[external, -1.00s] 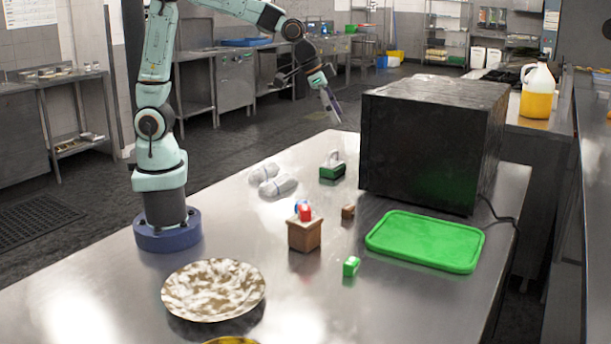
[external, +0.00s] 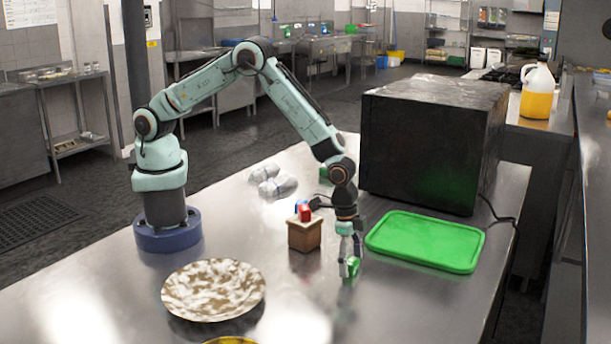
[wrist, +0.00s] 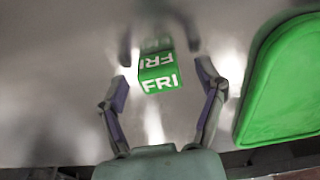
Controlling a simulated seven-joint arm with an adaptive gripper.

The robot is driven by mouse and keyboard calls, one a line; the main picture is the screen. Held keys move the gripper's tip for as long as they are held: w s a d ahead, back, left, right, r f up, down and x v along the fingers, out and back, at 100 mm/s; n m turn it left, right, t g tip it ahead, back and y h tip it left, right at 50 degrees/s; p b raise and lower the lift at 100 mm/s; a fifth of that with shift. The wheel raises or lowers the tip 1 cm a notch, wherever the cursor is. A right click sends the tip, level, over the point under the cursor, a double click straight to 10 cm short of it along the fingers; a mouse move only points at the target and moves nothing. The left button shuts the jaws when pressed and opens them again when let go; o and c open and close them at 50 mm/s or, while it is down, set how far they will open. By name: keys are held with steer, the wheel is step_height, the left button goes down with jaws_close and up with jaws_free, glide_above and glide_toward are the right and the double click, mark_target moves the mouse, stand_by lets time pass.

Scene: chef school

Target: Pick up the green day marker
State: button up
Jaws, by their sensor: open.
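The green day marker (wrist: 160,78) is a small green block with white "FRI" lettering. It rests on the steel table in front of the wooden box, and its reflection shows in the tabletop. In the external view the marker (external: 352,266) is partly covered by my fingers. My gripper (external: 348,272) points down over it. In the wrist view my gripper (wrist: 164,80) is open, with one finger on each side of the marker and a visible gap to each. How high the fingertips are above the table is hard to tell.
A green tray (external: 425,241) lies close to the right of my gripper. A wooden box (external: 304,236) with red and blue pieces stands to the left. A black box (external: 432,145) is behind, and a patterned plate (external: 213,290) is at front left.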

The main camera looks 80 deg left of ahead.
steer(key=shift+f, duration=0.15)
steer(key=c, duration=1)
steer(key=shift+c, duration=0.2)
